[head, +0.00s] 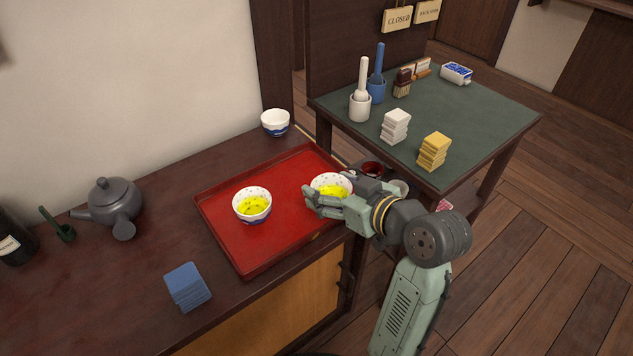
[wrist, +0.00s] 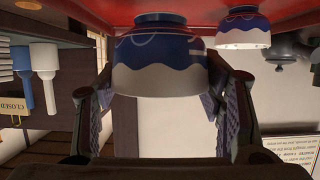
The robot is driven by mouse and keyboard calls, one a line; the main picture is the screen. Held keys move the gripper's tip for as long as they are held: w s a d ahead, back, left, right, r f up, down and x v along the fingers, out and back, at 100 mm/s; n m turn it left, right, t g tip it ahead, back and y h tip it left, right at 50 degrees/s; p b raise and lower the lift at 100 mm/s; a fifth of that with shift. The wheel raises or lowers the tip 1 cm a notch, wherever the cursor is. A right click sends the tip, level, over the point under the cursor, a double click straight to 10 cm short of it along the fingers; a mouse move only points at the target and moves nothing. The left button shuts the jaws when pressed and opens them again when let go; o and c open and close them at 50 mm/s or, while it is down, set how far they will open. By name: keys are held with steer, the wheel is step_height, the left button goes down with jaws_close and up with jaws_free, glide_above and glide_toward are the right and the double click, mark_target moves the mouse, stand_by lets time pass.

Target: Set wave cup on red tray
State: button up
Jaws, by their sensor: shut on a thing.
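My gripper (head: 322,203) is shut on a wave cup (head: 331,183), over the right part of the red tray (head: 232,247). The cup is white with specks above, holds yellow-green liquid and looks upright. In the wrist view, which is upside down, the held cup (wrist: 158,68) has a blue and white wave band and sits between the fingers. Its foot is close to the tray; I cannot tell whether it touches. A second similar cup (head: 252,206) with the same liquid stands on the tray to the left, apart from the held one.
An empty white and blue cup (head: 275,122) stands on the counter behind the tray. A dark teapot (head: 113,203) and blue coasters (head: 187,286) are to the left. A green-topped table (head: 455,120) with utensils and stacked blocks stands at the right. The tray's front part is clear.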

steer(key=w+a, duration=0.1)
steer(key=w, duration=0.1)
steer(key=w+p, duration=0.1)
steer(key=w, duration=0.1)
steer(key=w+a, duration=0.1)
steer(key=w, duration=0.1)
steer(key=shift+w+a+f, duration=0.25)
steer(key=shift+a, duration=0.1)
steer(key=shift+w+f+p, duration=0.15)
steer(key=shift+f+p, duration=0.05)
steer(key=shift+p, duration=0.1)
steer(key=shift+f, duration=1.65)
steer(key=shift+f, duration=0.2)
steer(key=o, duration=1.2)
steer(key=shift+o, duration=0.2)
